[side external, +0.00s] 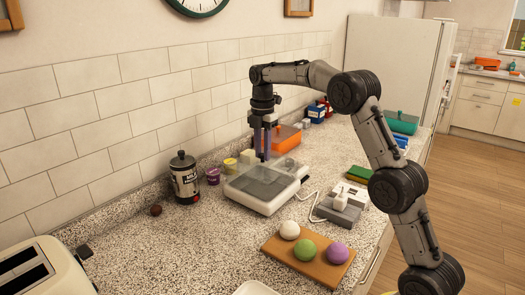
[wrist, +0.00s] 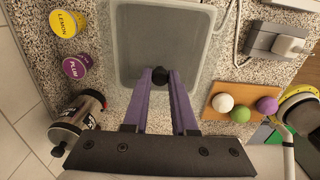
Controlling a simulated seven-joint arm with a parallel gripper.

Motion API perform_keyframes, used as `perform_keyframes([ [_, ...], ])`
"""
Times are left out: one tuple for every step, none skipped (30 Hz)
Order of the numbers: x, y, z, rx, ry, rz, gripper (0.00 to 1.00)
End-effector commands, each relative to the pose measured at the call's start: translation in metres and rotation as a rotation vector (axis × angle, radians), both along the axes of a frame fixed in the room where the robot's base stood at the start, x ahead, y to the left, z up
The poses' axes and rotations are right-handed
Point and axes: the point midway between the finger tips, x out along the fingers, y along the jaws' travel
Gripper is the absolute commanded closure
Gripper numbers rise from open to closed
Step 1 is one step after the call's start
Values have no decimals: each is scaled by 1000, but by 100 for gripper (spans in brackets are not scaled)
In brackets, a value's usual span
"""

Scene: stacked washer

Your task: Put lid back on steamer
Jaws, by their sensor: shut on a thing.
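My gripper (wrist: 161,76) has its purple fingers closed around a small black knob (wrist: 160,77). The side view shows my gripper (side external: 266,157) pointing down at the back edge of a boxy pale appliance (side external: 268,207), which I take to be the steamer. A grey, see-through rectangular panel, seemingly the lid (side external: 258,184), lies over or just above it. The panel (wrist: 163,40) fills the top middle of the wrist view. I cannot tell whether the panel touches the base. The fingers partly hide the panel's near edge.
A wooden board (side external: 293,262) holds a white, a green and a purple ball at the front. Behind are a dark canister (side external: 184,180), a purple cup (side external: 213,176) and a yellow cup (side external: 230,165). A grey device (side external: 341,212) stands to the right.

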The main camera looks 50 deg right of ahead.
Motion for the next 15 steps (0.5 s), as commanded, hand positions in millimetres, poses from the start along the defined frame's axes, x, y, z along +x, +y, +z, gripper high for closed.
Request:
perform_keyframes([
  [0,0,0,0,-1,0,100],
  [0,0,0,0,0,0,100],
  [0,0,0,0,0,0,100],
  [0,0,0,0,0,0,100],
  [0,0,0,0,0,0,100],
  [0,0,0,0,0,0,100],
  [0,0,0,0,0,0,100],
  [0,0,0,0,0,0,100],
  [0,0,0,0,0,0,100],
  [0,0,0,0,0,0,100],
  [0,0,0,0,0,0,73],
  [0,0,0,0,0,0,66],
  [0,0,0,0,0,0,60],
  [0,0,0,0,0,0,55],
  [0,0,0,0,0,0,48],
])
